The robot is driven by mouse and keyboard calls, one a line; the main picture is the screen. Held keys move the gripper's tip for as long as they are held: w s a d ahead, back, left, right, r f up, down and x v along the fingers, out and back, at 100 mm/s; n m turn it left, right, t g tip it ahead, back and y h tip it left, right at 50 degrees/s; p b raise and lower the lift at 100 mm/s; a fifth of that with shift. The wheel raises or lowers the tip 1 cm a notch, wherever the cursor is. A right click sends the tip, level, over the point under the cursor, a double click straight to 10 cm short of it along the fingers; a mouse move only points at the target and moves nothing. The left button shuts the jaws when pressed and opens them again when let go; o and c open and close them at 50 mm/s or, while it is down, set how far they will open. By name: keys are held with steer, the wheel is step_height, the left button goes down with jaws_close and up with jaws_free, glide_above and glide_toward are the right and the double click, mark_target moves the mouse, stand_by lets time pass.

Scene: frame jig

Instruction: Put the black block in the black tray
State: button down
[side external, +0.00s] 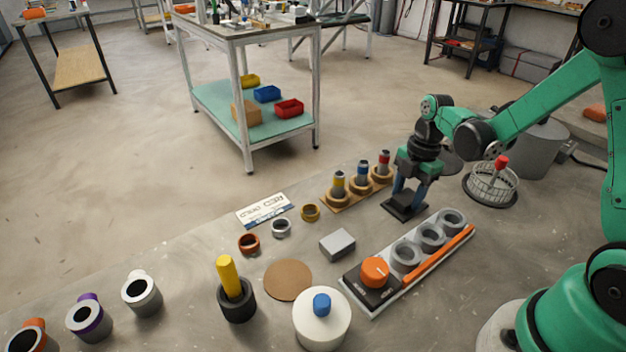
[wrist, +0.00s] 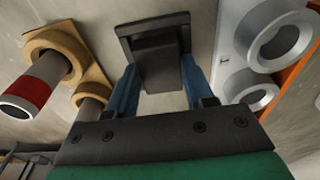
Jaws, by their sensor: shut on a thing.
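In the side view the block is mostly hidden between the fingers and dark against the tray.
A wooden holder with several coloured pegs (side external: 361,180) stands just left of the tray. A white rack with grey rings (side external: 430,237) and an orange knob is close on the right. A wire basket (side external: 491,186) stands farther right. A grey block (side external: 337,244) lies in front.

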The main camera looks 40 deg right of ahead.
steer(key=shift+f, duration=0.1)
steer(key=shift+c, duration=0.5)
jaws_free()
steer(key=shift+r, duration=0.8)
steer(key=shift+r, duration=0.1)
steer(key=shift+r, duration=3.4)
